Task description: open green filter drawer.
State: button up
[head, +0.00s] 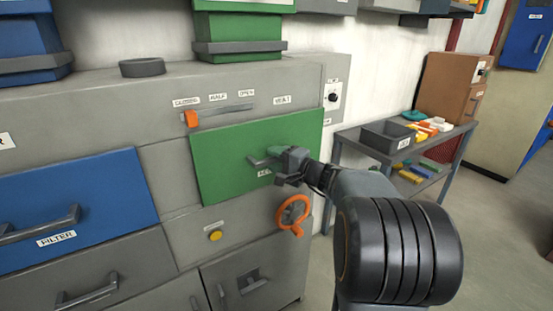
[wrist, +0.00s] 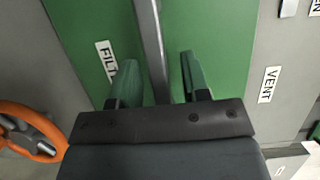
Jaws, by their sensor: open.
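The green filter drawer (head: 225,160) is a flat green front in the grey cabinet, and it looks closed. Its grey bar handle (head: 262,163) is partly hidden behind my gripper (head: 285,165) in the head view. In the wrist view the green front (wrist: 225,60) fills the middle, and the handle bar (wrist: 153,45) runs between the two fingers of my gripper (wrist: 158,75). The fingers are apart on either side of the bar, with a gap on both sides. A partly hidden filter label (wrist: 106,60) shows beside the left finger.
An orange handwheel (head: 292,214) sits just below the drawer, also at left in the wrist view (wrist: 30,130). An orange slider lever (head: 192,118) is above it. A blue filter drawer (head: 80,200) is at left. A side table (head: 350,134) with a grey bin stands at right.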

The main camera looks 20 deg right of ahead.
grip_shut()
dwell(0.4)
